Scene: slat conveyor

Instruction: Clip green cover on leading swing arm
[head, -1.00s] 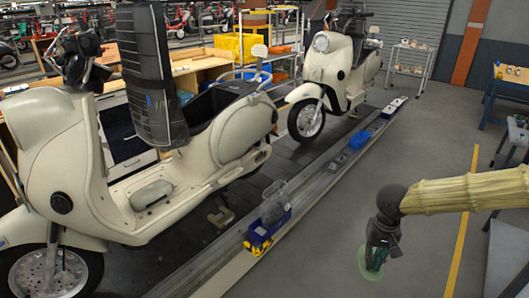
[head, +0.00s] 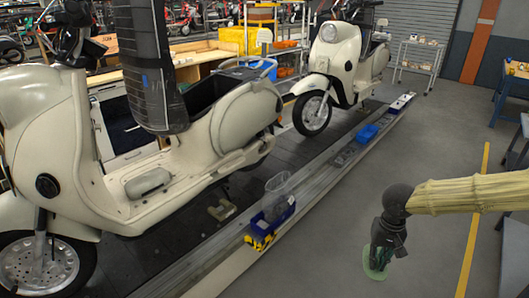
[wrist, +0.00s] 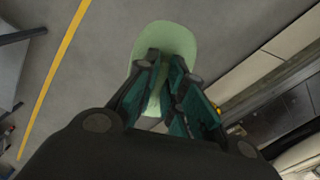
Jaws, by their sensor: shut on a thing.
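My gripper (head: 381,258) hangs over the grey floor at the lower right of the head view. It is shut on the pale green cover (head: 376,273), whose rounded edge shows below the fingers. In the wrist view the green cover (wrist: 166,42) sticks out beyond my gripper (wrist: 167,95); the dark and teal fingers hide part of it. Two cream scooters are on the conveyor (head: 190,232): a near scooter (head: 150,185) at left and a far scooter (head: 335,60) behind it. I cannot make out the swing arm on either scooter.
A blue bin (head: 270,224) with a clear container and a yellow item sits on the conveyor's edge rail. Another blue bin (head: 367,133) lies farther along. A dark padded column (head: 150,70) hangs before the near scooter.

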